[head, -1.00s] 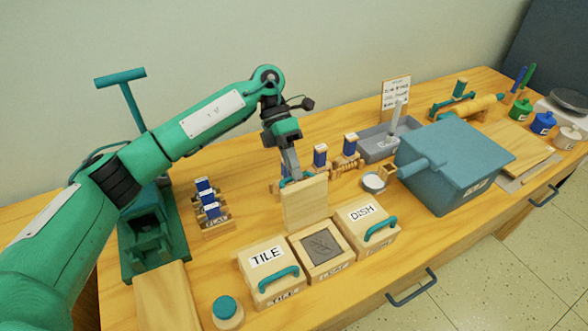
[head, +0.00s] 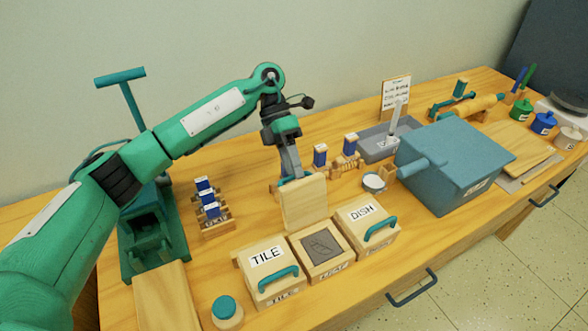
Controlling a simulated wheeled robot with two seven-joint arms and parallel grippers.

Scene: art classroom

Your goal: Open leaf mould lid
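The leaf mould (head: 322,249) is the middle of three wooden boxes, between the TILE and DISH boxes. Its dark face with a leaf shape is uncovered. Its wooden lid (head: 305,204) stands upright at the back edge of the box, bare side toward me. A bit of teal handle shows behind the lid. My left gripper (head: 292,167) points down right behind the raised lid, at the handle. Its fingertips are partly hidden by the lid, so I cannot tell whether they grip the handle or only touch it. My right gripper is out of view.
The TILE box (head: 267,257) and DISH box (head: 362,213) are closed, with teal handles. A blue-grey bin (head: 450,155) stands to the right. A rack of blue-topped pieces (head: 211,205) stands left. A teal-topped jar (head: 226,308) is at the front edge.

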